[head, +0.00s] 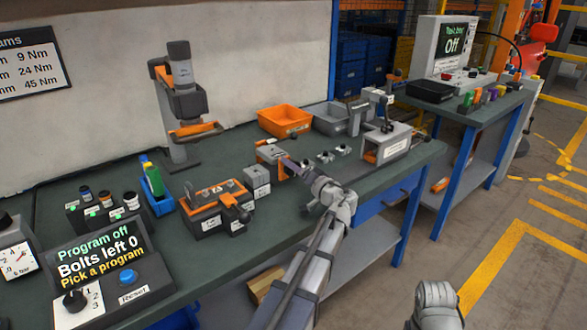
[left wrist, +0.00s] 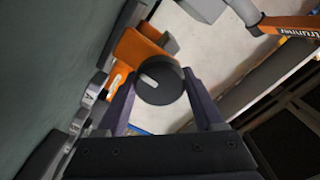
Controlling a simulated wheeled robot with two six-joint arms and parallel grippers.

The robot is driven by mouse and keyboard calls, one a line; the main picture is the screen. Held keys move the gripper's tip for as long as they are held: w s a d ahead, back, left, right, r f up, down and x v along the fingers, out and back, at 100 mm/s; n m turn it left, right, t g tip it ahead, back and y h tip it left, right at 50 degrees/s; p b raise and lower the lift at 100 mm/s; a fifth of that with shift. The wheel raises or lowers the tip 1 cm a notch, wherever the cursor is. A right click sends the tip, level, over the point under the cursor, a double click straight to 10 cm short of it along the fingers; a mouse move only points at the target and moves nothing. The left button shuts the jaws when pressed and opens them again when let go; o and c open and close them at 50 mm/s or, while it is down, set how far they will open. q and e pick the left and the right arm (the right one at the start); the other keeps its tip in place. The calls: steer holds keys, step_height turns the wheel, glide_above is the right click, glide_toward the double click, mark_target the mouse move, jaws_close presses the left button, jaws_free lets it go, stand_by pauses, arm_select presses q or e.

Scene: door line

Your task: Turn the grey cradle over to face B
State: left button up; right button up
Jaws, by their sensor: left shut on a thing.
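The grey cradle (head: 270,150) sits in an orange stand toward the middle of the bench, and my left gripper partly covers its right side. My left gripper (head: 289,165) reaches that side from the front right. In the left wrist view, a round dark knob (left wrist: 160,84) with a pale mark lies between the fingers of the left gripper (left wrist: 163,92). The gripper is shut on the knob. The orange stand (left wrist: 142,48) shows behind it. The cradle's face letter is not readable. My right gripper is out of view.
A grey block (head: 257,183) and an orange-and-black fixture (head: 215,208) stand close on the left. Small clamps (head: 334,154) lie to the right, before a grey press (head: 384,140). An orange bin (head: 285,120) is behind. A control box (head: 105,275) reads "Program off".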

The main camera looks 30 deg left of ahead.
arm_select(q)
steer(key=shift+n, duration=0.5)
steer(key=o, duration=1.4)
steer(key=shift+c, duration=0.2)
steer(key=shift+v, duration=3.95)
